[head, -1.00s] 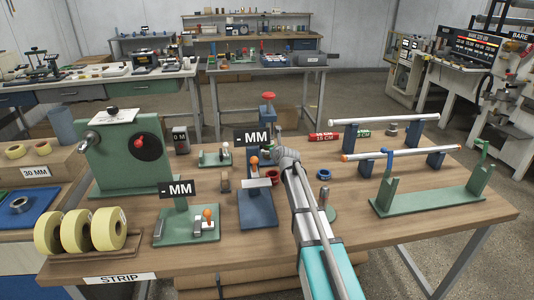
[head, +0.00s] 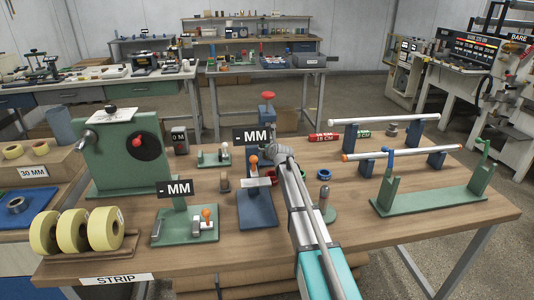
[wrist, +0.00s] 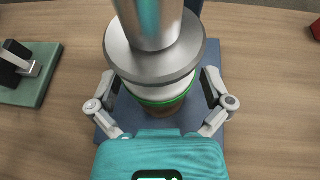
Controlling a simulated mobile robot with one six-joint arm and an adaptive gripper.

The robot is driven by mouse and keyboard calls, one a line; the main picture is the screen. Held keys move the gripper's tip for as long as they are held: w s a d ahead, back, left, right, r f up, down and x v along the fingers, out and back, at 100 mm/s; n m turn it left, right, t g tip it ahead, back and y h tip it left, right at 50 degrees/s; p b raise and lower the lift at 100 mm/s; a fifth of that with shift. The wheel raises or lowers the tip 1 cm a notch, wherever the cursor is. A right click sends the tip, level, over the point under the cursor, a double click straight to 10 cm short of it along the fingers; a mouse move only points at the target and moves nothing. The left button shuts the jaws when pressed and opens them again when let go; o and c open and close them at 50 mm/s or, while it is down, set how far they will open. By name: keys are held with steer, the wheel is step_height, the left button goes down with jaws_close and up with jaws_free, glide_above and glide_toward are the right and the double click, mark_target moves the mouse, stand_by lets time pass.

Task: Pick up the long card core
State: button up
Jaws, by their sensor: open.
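Two long pale tubes rest level on stands at the right of the bench in the head view: a white tube (head: 383,120) at the back and a tube with orange ends (head: 400,152) in front. I cannot tell which one is the long card core. In the head view my gripper is hidden behind my arm, near the blue gauge stand (head: 258,205), left of both tubes. In the wrist view my gripper (wrist: 160,90) has its fingers spread apart. A round metal, white and green shape shows between them; I cannot tell whether it is a separate thing.
A green frame (head: 430,200) stands at the front right. Three yellow rolls (head: 75,231) and a green crank machine (head: 124,155) are at the left.

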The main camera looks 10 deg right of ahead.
stand_by(0.3)
steer(key=c, duration=1.1)
steer(key=shift+r, duration=0.15)
steer(key=shift+r+p, duration=0.5)
steer(key=shift+p, duration=0.2)
steer(key=s, duration=0.5)
steer(key=s+d, duration=0.1)
steer(key=s, duration=0.2)
steer(key=shift+r+p, duration=0.3)
steer(key=shift+r, duration=0.05)
step_height(320, 180, up, 13)
steer(key=p, duration=1.3)
